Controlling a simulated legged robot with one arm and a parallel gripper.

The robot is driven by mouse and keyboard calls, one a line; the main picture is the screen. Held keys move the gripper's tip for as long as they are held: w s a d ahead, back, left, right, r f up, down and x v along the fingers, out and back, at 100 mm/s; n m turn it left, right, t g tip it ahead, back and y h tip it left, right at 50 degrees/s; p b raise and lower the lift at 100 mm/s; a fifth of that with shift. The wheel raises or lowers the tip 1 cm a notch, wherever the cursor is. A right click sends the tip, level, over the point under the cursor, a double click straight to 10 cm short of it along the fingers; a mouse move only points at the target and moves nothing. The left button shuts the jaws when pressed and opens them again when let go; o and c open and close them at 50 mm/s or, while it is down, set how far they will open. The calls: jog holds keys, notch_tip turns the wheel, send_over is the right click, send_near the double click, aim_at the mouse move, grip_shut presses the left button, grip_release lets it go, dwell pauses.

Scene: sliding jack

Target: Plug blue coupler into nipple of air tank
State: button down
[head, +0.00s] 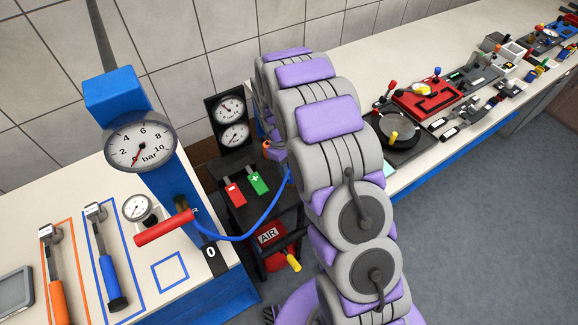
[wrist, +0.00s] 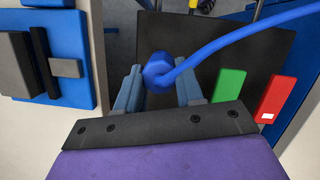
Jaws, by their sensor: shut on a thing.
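In the wrist view, my gripper (wrist: 159,82) is shut on the blue coupler (wrist: 157,68), which sits between its two grey-blue fingers. A blue hose (wrist: 240,42) runs from the coupler to the upper right. In the head view, the same hose (head: 262,226) loops from the blue gauge column to behind my arm, which hides the coupler and most of my gripper. The air unit, with a red AIR label (head: 268,235) and a yellow handle (head: 292,262), stands on the floor side between the benches. I cannot make out its nipple in either view.
A blue column with a big bar gauge (head: 140,142) and red lever (head: 164,228) stands on the left bench. Twin gauges (head: 230,122) and red (head: 235,194) and green (head: 258,182) buttons are beside my arm. A cluttered bench (head: 455,75) runs along the right.

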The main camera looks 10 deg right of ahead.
jog(key=shift+f, duration=1.4)
jog(key=c, duration=0.6)
grip_release()
jog(key=p+v, duration=0.2)
jog(key=v, duration=1.5)
jog(key=shift+a+r+p, duration=0.1)
jog(key=shift+p, duration=0.3)
